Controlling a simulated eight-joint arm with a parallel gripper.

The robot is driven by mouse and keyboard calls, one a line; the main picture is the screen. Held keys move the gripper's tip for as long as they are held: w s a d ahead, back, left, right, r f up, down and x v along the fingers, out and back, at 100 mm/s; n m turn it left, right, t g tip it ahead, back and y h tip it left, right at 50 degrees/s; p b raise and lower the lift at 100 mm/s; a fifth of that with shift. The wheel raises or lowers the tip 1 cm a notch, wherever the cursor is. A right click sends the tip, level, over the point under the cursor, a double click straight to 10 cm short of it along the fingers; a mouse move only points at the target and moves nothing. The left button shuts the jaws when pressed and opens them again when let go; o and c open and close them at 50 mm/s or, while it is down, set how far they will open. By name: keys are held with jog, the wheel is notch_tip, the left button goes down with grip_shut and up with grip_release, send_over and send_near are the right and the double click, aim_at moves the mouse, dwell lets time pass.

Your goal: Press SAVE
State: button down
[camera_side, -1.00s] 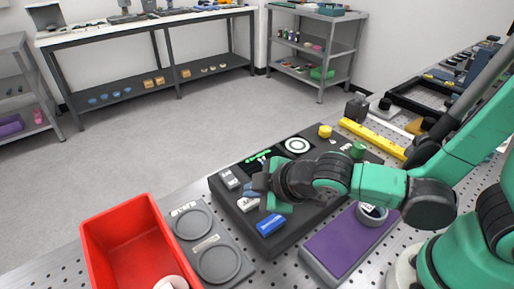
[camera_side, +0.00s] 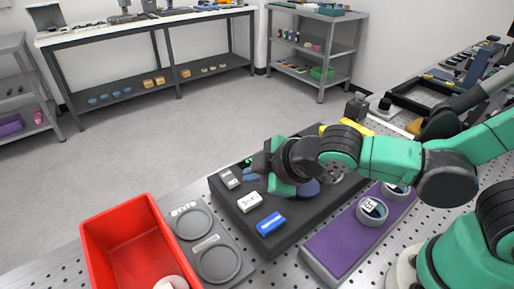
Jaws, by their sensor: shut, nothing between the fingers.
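A dark grey instrument box (camera_side: 292,228) lies on the perforated bench. At its left end are a white button (camera_side: 249,202) with dark lettering too small to read surely, a blue button (camera_side: 270,223) in front of it and a grey button (camera_side: 229,179) behind it. My gripper (camera_side: 272,182) is shut and empty, over the box just behind and right of the white button. I cannot tell whether it touches the box. My gripper and arm hide most of the display and round dial.
A red bin (camera_side: 130,237) and a grey tray with two round recesses (camera_side: 231,241) stand left of the box. A purple pad (camera_side: 340,241) with round ring-like parts (camera_side: 371,210) lies to the right. A yellow bar (camera_side: 357,127) lies behind.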

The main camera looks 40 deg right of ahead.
jog(key=shift+r, duration=1.05)
jog(key=d+m, duration=0.2)
jog(key=d+m+h, duration=0.1)
jog(key=d+m, duration=0.1)
jog(key=d, duration=0.1)
jog(key=d+r+m+g, duration=0.1)
jog(key=d+m, duration=0.1)
jog(key=d, duration=0.1)
jog(key=shift+s+h, duration=0.3)
jog(key=shift+s, duration=0.1)
jog(key=d+m, duration=0.1)
jog(key=s+d+m, duration=0.1)
jog(key=d+m, duration=0.1)
jog(key=s+d+m+g, duration=0.1)
jog(key=m, duration=0.1)
jog(key=shift+s+d+r, duration=0.1)
jog(key=shift+d+r, duration=0.2)
jog(key=shift+r, duration=0.05)
notch_tip(320, 180, up, 6)
jog(key=g, duration=0.7)
send_over(250, 199)
